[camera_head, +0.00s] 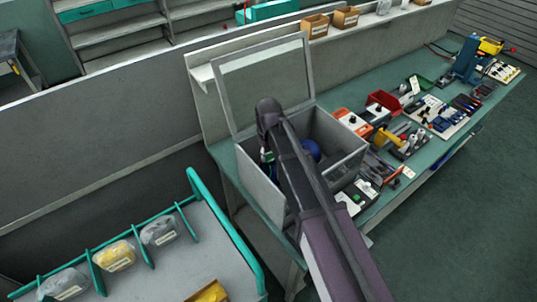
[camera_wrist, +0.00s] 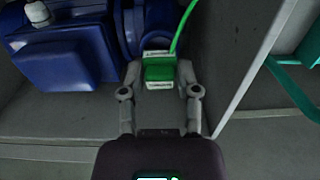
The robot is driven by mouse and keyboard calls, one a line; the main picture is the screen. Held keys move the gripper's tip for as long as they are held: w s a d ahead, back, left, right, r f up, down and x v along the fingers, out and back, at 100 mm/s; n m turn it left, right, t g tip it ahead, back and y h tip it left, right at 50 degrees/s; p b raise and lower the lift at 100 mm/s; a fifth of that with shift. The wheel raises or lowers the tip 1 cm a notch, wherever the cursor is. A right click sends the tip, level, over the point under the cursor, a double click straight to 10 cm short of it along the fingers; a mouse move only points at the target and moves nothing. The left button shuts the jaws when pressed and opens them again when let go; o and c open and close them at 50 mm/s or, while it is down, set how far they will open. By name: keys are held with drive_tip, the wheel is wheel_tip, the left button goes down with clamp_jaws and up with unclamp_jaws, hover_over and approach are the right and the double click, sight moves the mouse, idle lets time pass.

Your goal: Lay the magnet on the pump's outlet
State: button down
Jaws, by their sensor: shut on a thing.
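The magnet (camera_wrist: 158,73) is a small green and white block with a green cord rising from it. My gripper (camera_wrist: 159,80) is shut on it, one finger on each side. The pump (camera_wrist: 68,57) is blue and stands inside a grey box (camera_head: 345,165), left of my gripper in the wrist view. A blue upright part of the pump, perhaps its outlet (camera_wrist: 150,18), is right behind the magnet; I cannot tell whether they touch. In the head view the pump (camera_head: 311,150) is partly hidden by my arm, and a bit of green shows at my gripper (camera_head: 267,156).
The box has a raised clear lid (camera_head: 267,80) and close grey walls. The green bench (camera_head: 405,195) to the right carries red bins (camera_head: 383,103), tools and trays. A teal-railed trolley (camera_head: 225,235) with bagged items stands at lower left.

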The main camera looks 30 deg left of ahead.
drive_tip(key=shift+f+b, duration=0.5)
idle(0.9)
drive_tip(key=shift+c, duration=1.3)
unclamp_jaws()
drive_tip(key=shift+o, duration=0.8)
drive_tip(key=shift+r+p, duration=3.8)
